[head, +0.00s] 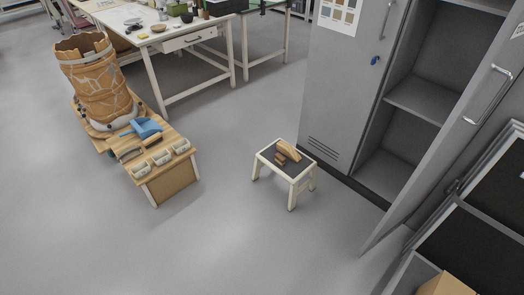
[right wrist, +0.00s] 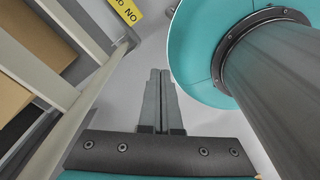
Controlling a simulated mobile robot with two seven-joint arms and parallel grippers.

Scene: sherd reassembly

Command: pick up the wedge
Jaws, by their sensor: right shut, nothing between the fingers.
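A light wooden piece that looks like the wedge (head: 289,150) lies on the dark top of a small white stool (head: 301,173) in the head view. Smaller brown pieces (head: 280,157) lie close beside it; at this size I cannot tell their exact shapes or whether they touch it. My right gripper (right wrist: 160,72) shows in the right wrist view, with its two fingers together and nothing between them. The wedge is not in that view, and neither gripper shows in the head view. My left gripper is out of sight.
A wooden bench (head: 173,177) with a large reassembled pot (head: 98,85) and a blue dustpan-like thing (head: 142,128) stands left. An open grey cabinet (head: 340,85) is behind the stool. A rack post (right wrist: 35,66) is close to my right gripper. The floor before the stool is clear.

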